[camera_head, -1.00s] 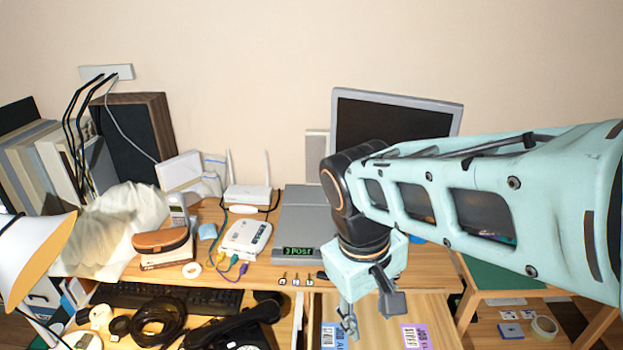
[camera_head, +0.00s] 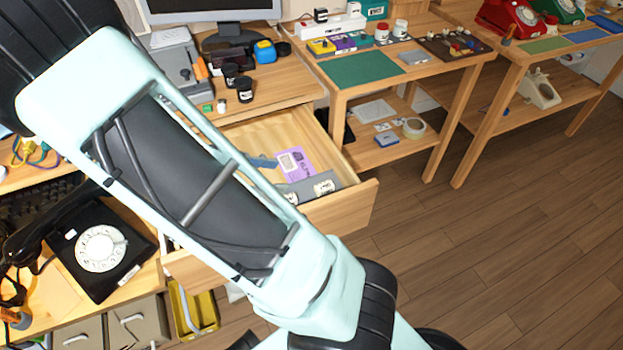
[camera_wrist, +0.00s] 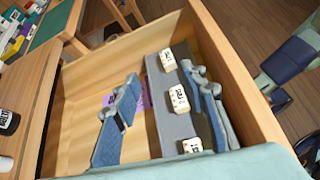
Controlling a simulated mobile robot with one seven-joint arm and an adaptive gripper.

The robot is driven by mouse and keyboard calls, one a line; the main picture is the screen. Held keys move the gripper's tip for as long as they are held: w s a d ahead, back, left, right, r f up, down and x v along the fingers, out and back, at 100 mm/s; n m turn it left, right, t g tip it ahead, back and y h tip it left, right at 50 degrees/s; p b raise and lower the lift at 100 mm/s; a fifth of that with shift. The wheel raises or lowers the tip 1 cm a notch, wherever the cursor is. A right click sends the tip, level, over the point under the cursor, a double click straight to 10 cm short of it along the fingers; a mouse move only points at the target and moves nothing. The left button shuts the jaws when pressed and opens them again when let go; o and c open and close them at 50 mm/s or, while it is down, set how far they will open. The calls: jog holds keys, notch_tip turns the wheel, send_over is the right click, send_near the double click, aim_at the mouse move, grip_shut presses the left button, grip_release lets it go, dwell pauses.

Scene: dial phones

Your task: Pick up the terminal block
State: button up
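Several small white blocks with dark lettering sit on a grey strip (camera_wrist: 157,122) inside an open wooden drawer; I cannot tell for certain which is the terminal block. In the wrist view they are a far block (camera_wrist: 167,60), a middle block (camera_wrist: 179,98) and a near block (camera_wrist: 190,146). My gripper (camera_wrist: 163,80) is open, its blue fingers on either side of the strip, with the middle block between them and nothing held. In the head view one block (camera_head: 324,187) shows on the strip, and my arm hides most of the gripper.
The drawer's front wall (camera_head: 345,204) and sides surround the gripper closely. A purple card (camera_head: 296,163) lies on the drawer floor. A black dial phone (camera_head: 101,246) stands at left. A side table with a green mat (camera_head: 361,68) stands behind right; the floor at right is clear.

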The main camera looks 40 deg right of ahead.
jog(key=n+h+b, duration=0.2)
jog(key=b, duration=0.1)
send_near(320, 187)
jog(key=w, duration=0.1)
jog(key=w+a+r, duration=0.1)
jog(key=shift+w+a+r+t, duration=0.1)
jog(key=shift+w+t, duration=0.2)
jog(key=shift+w, duration=0.05)
jog(key=shift+s+d+f, duration=0.15)
jog(key=shift+s+f, duration=0.05)
jog(key=shift+s, duration=0.35)
jog(key=shift+s+d+f, duration=0.15)
jog(key=shift+s+f, duration=0.05)
jog(key=shift+s, duration=0.35)
jog(key=shift+g, duration=0.4)
jog(key=b+x, duration=0.1)
jog(key=x, duration=0.4)
jog(key=shift+s+a+f, duration=0.1)
jog(key=shift+s+a, duration=0.05)
jog(key=b+x, duration=0.2)
jog(key=x, duration=0.3)
jog(key=shift+s+d+f+b, duration=0.1)
jog(key=shift+d+f+b, duration=0.1)
jog(key=shift+b, duration=0.15)
jog(key=shift+d, duration=0.2)
jog(key=shift+r, duration=0.1)
jog(key=shift+c, duration=0.6)
jog(key=c, duration=0.9)
